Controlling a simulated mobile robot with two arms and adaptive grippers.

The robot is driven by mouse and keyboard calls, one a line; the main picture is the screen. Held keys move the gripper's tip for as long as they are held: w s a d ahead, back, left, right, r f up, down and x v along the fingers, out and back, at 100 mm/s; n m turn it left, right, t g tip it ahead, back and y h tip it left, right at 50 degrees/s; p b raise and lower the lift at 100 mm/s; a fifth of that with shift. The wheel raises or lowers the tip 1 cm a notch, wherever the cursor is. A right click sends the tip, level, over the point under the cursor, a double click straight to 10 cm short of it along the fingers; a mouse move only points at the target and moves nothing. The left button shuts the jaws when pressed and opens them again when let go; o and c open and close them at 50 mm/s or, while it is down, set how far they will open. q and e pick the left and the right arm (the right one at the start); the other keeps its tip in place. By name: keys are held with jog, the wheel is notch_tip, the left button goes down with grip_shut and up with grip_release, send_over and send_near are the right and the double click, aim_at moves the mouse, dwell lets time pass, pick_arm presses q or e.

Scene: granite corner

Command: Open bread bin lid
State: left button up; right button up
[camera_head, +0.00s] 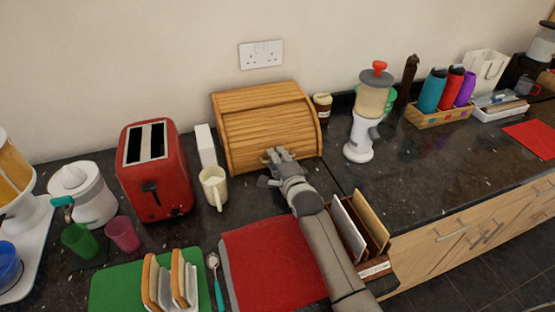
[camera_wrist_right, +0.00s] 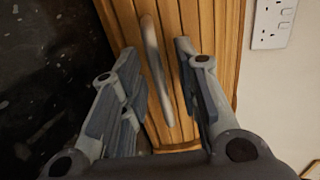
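The wooden bread bin (camera_head: 262,112) stands against the wall on the dark counter, and its slatted lid is down. In the right wrist view, the lid's slats (camera_wrist_right: 212,35) fill the middle, with a curved metal handle (camera_wrist_right: 156,75) on them. My right gripper (camera_head: 278,156) is at the front of the bin. Its fingers are spread, with the handle showing between them in the wrist view. The right gripper (camera_wrist_right: 154,58) holds nothing, and I cannot tell whether it touches the handle. The handle is mostly hidden by the gripper in the head view. My left gripper is out of view.
A white mug (camera_head: 214,186) and a red toaster (camera_head: 155,170) stand left of the bin. A small dark jar (camera_head: 322,107) and a white dispenser (camera_head: 364,125) are to its right. A red mat (camera_head: 265,262) and a letter rack (camera_head: 372,235) lie near my right arm.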

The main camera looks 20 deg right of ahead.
grip_shut()
jog(key=shift+r, duration=0.1)
